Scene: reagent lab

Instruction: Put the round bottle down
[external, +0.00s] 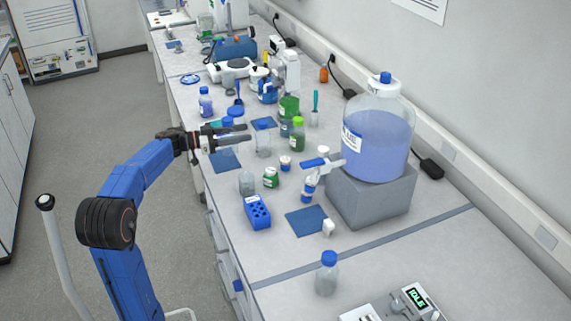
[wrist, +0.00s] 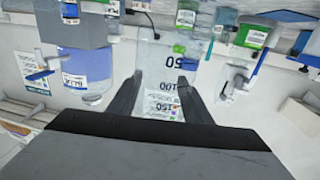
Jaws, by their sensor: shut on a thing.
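The round bottle (external: 263,144) is clear, and in the external view it stands upright at the fingertips of my gripper (external: 248,135). In the wrist view the clear round bottle (wrist: 165,72) shows graduation marks and a white label between the two dark fingers of my gripper (wrist: 158,92). My gripper is shut on it, reaching in level from the left over the bench. I cannot tell whether the bottle's base touches the bench.
A blue mat (external: 224,160) lies below my gripper, and another blue mat (external: 306,221) lies nearer the front. A green-capped bottle (external: 298,134), a clear jar (external: 246,183) and a blue rack (external: 257,212) stand close by. A large carboy (external: 376,145) sits on a grey block.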

